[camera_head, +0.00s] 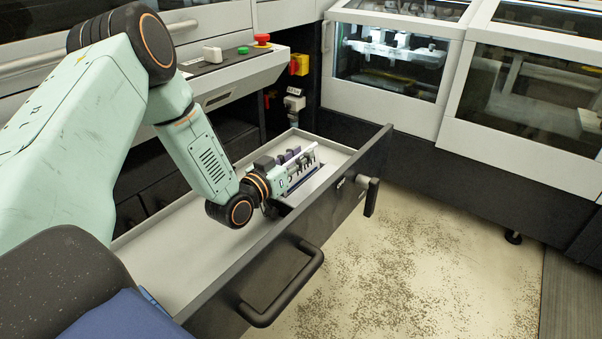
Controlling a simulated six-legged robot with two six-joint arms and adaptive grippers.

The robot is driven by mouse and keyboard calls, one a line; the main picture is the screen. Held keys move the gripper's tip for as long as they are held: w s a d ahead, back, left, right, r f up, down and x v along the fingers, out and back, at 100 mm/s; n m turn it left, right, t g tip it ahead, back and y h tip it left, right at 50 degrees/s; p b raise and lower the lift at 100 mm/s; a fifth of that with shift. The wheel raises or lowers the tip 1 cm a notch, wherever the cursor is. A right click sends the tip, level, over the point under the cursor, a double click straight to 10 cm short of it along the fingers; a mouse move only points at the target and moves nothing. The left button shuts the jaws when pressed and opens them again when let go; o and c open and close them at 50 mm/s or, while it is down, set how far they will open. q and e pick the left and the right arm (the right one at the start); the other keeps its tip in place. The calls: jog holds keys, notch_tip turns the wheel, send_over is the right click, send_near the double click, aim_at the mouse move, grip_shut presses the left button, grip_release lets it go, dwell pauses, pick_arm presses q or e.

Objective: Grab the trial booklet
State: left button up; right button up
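My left arm comes in from the left and reaches down into the open drawer (180,235) of the machine. My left gripper (310,160) is low at the drawer's far right end, close to its dark front wall. A thin pale, slightly lavender strip (301,157) shows along the gripper's fingers. It may be the edge of the trial booklet, but I cannot tell, nor whether the fingers are closed on it. No booklet shows clearly elsewhere. My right gripper is not in view.
The drawer's black handle (285,292) sticks out at the front, with a dark lever (371,195) further right. A control panel with a red button (262,40) is behind the drawer. Windowed machine housings (530,100) stand at right. The speckled floor (430,270) is clear.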

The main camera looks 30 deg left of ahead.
pick_arm(q)
grip_shut()
dwell(0.3)
